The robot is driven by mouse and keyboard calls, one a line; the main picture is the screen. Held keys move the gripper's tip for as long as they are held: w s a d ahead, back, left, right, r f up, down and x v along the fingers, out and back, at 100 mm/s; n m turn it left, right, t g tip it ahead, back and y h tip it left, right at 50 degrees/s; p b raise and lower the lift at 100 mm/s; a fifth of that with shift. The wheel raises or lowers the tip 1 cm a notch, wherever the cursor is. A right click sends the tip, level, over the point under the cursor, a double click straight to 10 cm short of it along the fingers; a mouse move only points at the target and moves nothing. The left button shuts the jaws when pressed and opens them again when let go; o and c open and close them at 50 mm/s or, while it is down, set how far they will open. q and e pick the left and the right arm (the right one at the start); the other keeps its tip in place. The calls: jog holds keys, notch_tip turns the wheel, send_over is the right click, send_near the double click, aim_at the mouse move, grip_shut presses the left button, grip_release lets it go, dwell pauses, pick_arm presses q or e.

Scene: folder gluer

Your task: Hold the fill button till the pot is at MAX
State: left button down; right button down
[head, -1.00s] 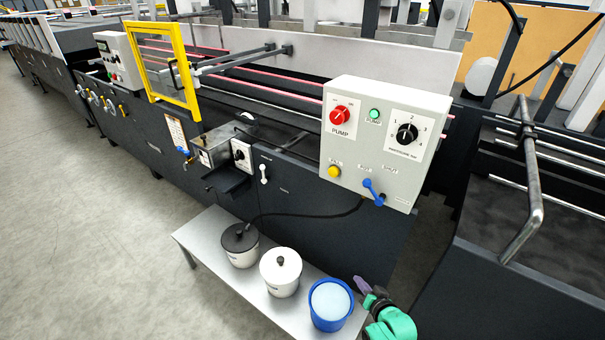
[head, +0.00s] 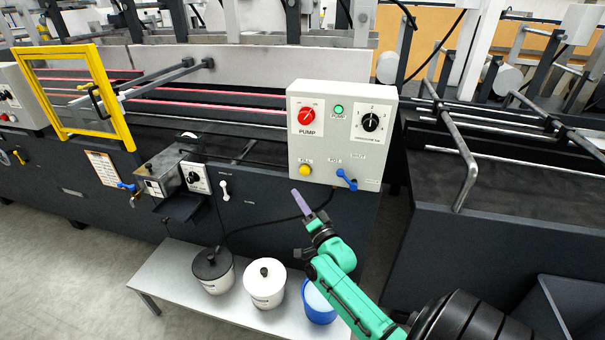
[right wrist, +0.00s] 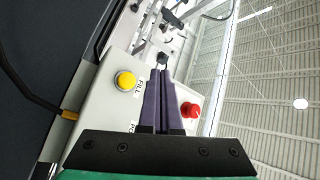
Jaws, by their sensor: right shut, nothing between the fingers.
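The yellow fill button (head: 305,170) is at the lower left of the grey pump panel (head: 322,150); it also shows in the right wrist view (right wrist: 125,81), left of my fingers. My right gripper (head: 297,194) is shut and empty, with its purple fingers just below the button, apart from it in the picture. The fingers also show in the right wrist view (right wrist: 161,72). A metal box-shaped glue unit (head: 163,182) sits on the machine, left of the panel; no level inside it can be read. My left gripper is not in view.
The panel also has a red pump knob (head: 307,116), a green lamp (head: 339,110), a black selector (head: 371,122) and a blue lever (head: 347,180). Below, a bench (head: 165,275) carries a dark-lidded pot (head: 212,268), a white-lidded pot (head: 264,285) and a blue bucket (head: 319,308).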

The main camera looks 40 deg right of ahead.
aim_at(305, 171)
jog(key=w+d+b, duration=0.1)
jog(key=d+b, duration=0.1)
jog(key=w+d+b, duration=0.4)
jog(key=d+b, duration=0.1)
jog(key=shift+a, duration=0.1)
dwell(1.9)
jog(key=shift+w+d+b, duration=0.3)
jog(key=shift+d+b, duration=0.05)
jog(key=shift+b, duration=0.05)
